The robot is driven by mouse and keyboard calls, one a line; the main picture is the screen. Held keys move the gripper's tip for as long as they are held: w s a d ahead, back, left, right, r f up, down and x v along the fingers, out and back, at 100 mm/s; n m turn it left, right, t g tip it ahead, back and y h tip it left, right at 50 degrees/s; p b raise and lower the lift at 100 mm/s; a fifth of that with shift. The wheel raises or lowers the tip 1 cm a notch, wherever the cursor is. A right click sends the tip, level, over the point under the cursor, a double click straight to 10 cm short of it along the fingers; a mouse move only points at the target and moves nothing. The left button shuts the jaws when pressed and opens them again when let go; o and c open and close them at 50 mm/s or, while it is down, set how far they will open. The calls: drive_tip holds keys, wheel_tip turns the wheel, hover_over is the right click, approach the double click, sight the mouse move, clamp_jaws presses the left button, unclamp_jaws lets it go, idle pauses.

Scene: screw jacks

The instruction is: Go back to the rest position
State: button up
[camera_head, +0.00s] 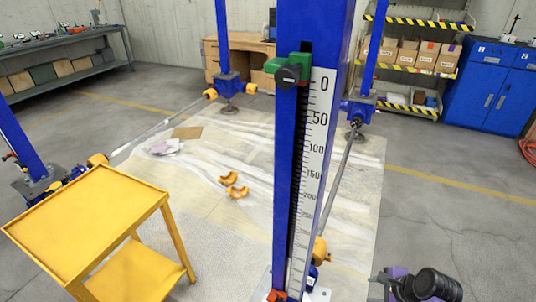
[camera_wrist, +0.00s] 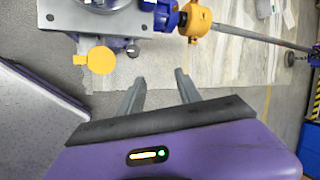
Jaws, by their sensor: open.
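My gripper (camera_wrist: 160,88) shows in the wrist view with its two grey fingers apart and nothing between them. The floor and a pale sheet lie beyond the fingertips. Part of my purple and black arm shows at the lower right of the head view. A blue screw jack column (camera_head: 336,30) with a white scale marked from 0 downward stands upright in the middle of the head view. A green pointer (camera_head: 289,69) with a dark knob sits near the 0 mark. In the wrist view, a jack base plate (camera_wrist: 95,18) lies above the fingers, apart from them.
A yellow cart (camera_head: 85,215) stands at the left. Other blue jack columns (camera_head: 223,40) stand behind, linked by rods (camera_head: 155,132). Two orange half-shells (camera_head: 236,191) lie on the floor sheet. A shelf of boxes (camera_head: 405,60) and a blue cabinet (camera_head: 485,95) stand at the back right.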

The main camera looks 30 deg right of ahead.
drive_tip(key=s+a+r+n+t+h, duration=0.1)
drive_tip(key=a+r+n+t+h, duration=0.2)
drive_tip(key=a+r+n, duration=0.3)
drive_tip(key=s+a+r+n+t+h, duration=0.2)
drive_tip(key=a+r+n+t+h, duration=0.2)
drive_tip(key=r+n, duration=0.4)
drive_tip(key=s+a+r+n+t+y, duration=0.1)
drive_tip(key=s+a+r+n+y, duration=0.2)
drive_tip(key=s+a+r+n, duration=0.2)
drive_tip(key=s+a+r+n+t+y, duration=0.1)
drive_tip(key=s+a+r+n+y, duration=0.3)
drive_tip(key=s+a, duration=0.6)
wheel_tip(320, 180, up, 3)
drive_tip(key=a+n, duration=0.2)
drive_tip(key=shift+s+a, duration=0.4)
